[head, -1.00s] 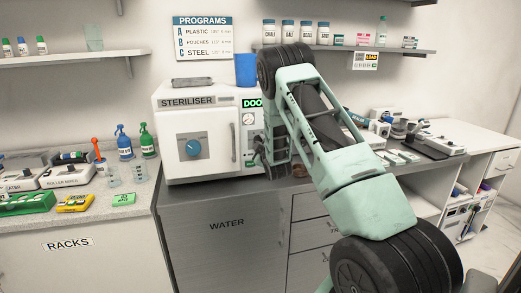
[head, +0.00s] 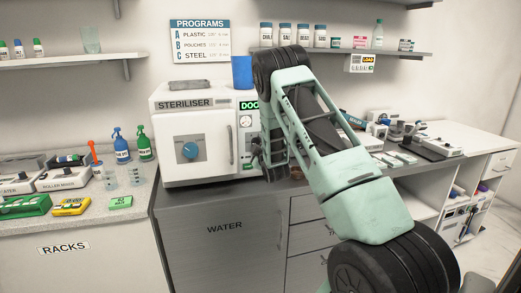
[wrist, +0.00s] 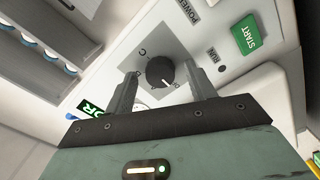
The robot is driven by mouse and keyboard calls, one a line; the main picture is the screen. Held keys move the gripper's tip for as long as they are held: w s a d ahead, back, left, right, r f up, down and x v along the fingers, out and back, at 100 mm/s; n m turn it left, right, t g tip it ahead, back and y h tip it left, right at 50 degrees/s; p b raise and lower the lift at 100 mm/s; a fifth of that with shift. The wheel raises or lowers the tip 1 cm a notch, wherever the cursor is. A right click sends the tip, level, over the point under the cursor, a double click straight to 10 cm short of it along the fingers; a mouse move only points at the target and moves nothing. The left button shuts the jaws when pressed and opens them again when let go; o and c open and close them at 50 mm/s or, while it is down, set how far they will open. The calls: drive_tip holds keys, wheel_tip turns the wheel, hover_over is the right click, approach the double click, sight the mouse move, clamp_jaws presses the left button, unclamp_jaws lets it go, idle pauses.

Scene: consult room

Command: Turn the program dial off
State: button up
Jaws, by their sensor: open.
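The program dial (wrist: 160,72) is a round black knob with a white pointer line on the steriliser's grey control panel. A letter C shows beside it; the other marks around it are partly hidden or too small to read. My gripper (wrist: 164,88) is open, with one finger on each side of the dial; I cannot tell whether either touches it.
A green START button (wrist: 246,34) and a RUN label are right of the dial. A blue cup (head: 242,72) stands on top.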

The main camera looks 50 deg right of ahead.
drive_tip(key=b+v, duration=0.5)
drive_tip(key=v, duration=1.2)
drive_tip(key=shift+s, duration=0.2)
